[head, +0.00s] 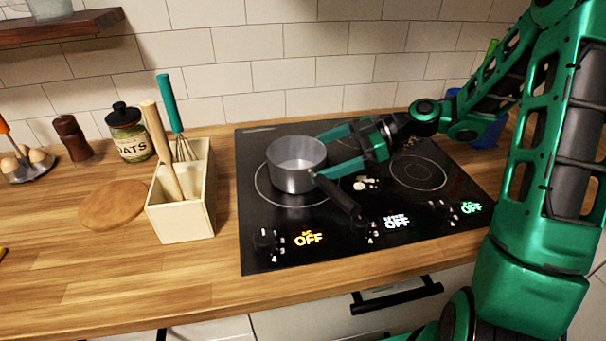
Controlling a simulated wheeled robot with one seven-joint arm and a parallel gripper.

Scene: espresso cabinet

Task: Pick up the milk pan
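The milk pan (290,178) is a small grey metal pan, upright and empty, on the left rear burner of the black cooktop. Its black handle (343,198) points toward the front right. My gripper (319,157) comes in from the right, with its two green fingers spread apart. One fingertip is near the pan's back right rim and the other is by the base of the handle. I cannot tell whether either finger touches the pan. The gap between the fingers looks empty.
The black cooktop (275,229) has knobs and glowing OFF labels along its front. A cream utensil box (183,218) with a whisk and wooden tool stands left of it. An oats jar (131,140) and pepper mill (73,140) stand farther left. A tiled wall is behind.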

